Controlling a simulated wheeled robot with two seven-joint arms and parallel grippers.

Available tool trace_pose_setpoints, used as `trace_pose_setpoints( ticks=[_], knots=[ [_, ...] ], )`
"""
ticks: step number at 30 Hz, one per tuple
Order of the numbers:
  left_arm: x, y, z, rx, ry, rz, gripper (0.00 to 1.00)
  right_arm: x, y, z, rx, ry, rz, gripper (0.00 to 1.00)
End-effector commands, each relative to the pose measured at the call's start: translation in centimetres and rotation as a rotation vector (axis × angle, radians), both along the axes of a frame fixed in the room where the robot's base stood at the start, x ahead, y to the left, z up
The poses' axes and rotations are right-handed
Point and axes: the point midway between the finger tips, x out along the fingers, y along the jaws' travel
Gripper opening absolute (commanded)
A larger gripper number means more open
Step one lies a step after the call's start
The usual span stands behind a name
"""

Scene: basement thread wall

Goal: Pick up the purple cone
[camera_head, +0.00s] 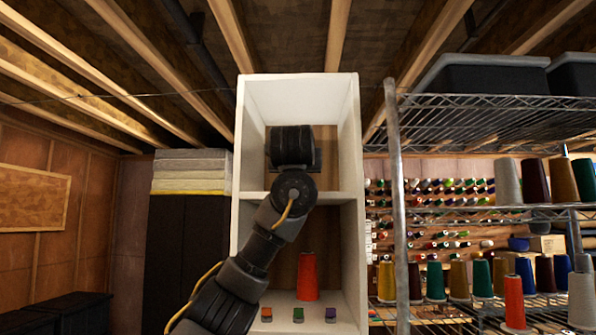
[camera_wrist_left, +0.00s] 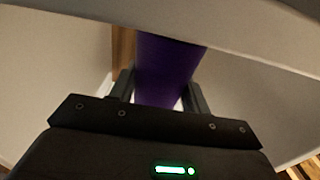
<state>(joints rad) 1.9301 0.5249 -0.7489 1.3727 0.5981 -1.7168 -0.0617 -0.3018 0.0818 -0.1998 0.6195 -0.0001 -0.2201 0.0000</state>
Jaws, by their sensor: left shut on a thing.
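The purple cone (camera_wrist_left: 168,68) stands between the two fingers of my left gripper (camera_wrist_left: 160,92) in the left wrist view, and the fingers are shut on it. Its top end is cut off by a pale shelf edge in that view. In the head view my left arm reaches up into the upper compartment of the white shelf unit (camera_head: 242,215). My wrist hides the gripper and the cone there. I cannot tell whether the cone touches the shelf board. My right gripper is in neither view.
A red cone (camera_head: 307,277) stands in the lower compartment, behind small orange, green and purple blocks (camera_head: 298,315). A wire rack (camera_head: 397,200) with several thread cones stands close on the right. A dark cabinet (camera_head: 186,250) with folded cloth on top is on the left.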

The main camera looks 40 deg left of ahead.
Motion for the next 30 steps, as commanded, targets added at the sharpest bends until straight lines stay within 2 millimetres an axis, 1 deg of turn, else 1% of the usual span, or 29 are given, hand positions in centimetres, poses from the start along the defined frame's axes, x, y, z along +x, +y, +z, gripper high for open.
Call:
trace_pose_setpoints(
  ticks=[2, 5, 8, 12, 13, 14, 15, 18, 21, 27, 30],
  knots=[
    [-0.1, -0.1, 0.6, -0.001, -0.003, -0.003, 0.21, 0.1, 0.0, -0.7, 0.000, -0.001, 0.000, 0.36],
    [-0.1, -0.2, 2.0, -0.002, -0.005, -0.003, 0.21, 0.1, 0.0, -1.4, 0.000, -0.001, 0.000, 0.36],
    [-1.1, -2.0, 4.5, 0.001, -0.010, -0.005, 0.21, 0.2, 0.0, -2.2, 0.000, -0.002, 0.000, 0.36],
    [-2.5, -4.7, 8.3, 0.000, -0.009, -0.005, 0.21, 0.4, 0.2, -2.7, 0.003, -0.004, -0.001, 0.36],
    [-2.8, -5.2, 8.9, 0.002, -0.008, -0.004, 0.21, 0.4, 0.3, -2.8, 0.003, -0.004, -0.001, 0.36],
    [-3.1, -6.1, 8.9, 0.003, -0.008, -0.004, 0.21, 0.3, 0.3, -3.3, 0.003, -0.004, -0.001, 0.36],
    [-3.6, -7.0, 9.3, 0.004, -0.008, -0.004, 0.21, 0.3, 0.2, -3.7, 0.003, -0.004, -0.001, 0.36],
    [-4.6, -8.9, 10.4, 0.003, -0.008, -0.003, 0.21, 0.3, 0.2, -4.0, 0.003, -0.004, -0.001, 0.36],
    [-5.3, -10.3, 11.3, 0.002, -0.007, -0.003, 0.21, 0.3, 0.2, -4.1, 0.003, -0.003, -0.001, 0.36],
    [-6.1, -12.1, 12.2, 0.002, -0.007, -0.002, 0.21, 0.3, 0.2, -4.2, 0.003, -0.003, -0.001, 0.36],
    [-6.4, -12.4, 12.4, 0.001, -0.007, -0.001, 0.21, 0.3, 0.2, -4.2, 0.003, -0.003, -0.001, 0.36]
  ],
)
